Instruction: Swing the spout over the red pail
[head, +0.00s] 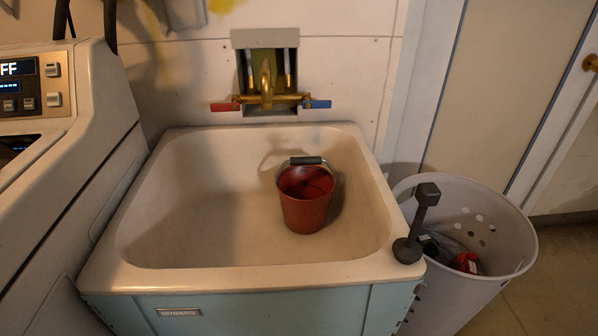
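The brass spout (266,82) sits on the faucet at the wall behind the sink. It appears to point roughly straight out from the wall, and the pail is to the right of its line. The faucet has a red handle (225,106) on the left and a blue handle (317,104) on the right. The red pail (304,210) stands upright in the basin, right of centre, with its dark-gripped handle at the back of its rim. Neither of my grippers is in view.
The cream sink (190,225) is otherwise empty. A dark dumbbell-shaped object (408,250) stands on its front right corner. A pale perforated bin (510,240) holding dark and red items is at right. A washing machine (100,120) borders the left side.

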